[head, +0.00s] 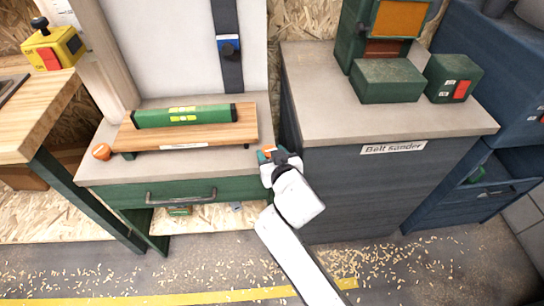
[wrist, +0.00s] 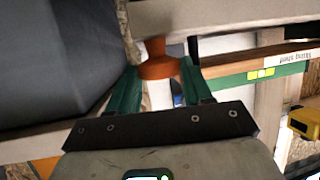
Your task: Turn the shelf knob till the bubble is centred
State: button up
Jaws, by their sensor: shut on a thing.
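A wooden shelf (head: 222,135) with a pale label lies on the grey bench top in the head view. A green spirit level (head: 155,118) with yellow vials (head: 183,114) rests along it. The bubble is too small to make out. In the wrist view the level (wrist: 288,70) shows at the right, beside the shelf (wrist: 250,58). My gripper (head: 268,153) is at the shelf's right end. In the wrist view its green fingers (wrist: 158,80) are shut on an orange shelf knob (wrist: 158,60). The head view mostly hides that knob behind my gripper.
A second orange knob (head: 101,152) is at the shelf's left end. A green drawer (head: 180,193) with a dark handle is below. A dark cabinet labelled "Belt sander" (head: 390,180) stands close on the right. Shavings litter the floor. A yellow switch box (head: 55,46) is at far left.

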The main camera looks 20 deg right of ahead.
jog(key=o, duration=1)
jog(key=shift+o, duration=0.2)
jog(key=v, duration=1)
jog(key=shift+s+r+p, duration=0.2)
jog(key=shift+s+p, duration=0.15)
jog(key=shift+p, duration=0.1)
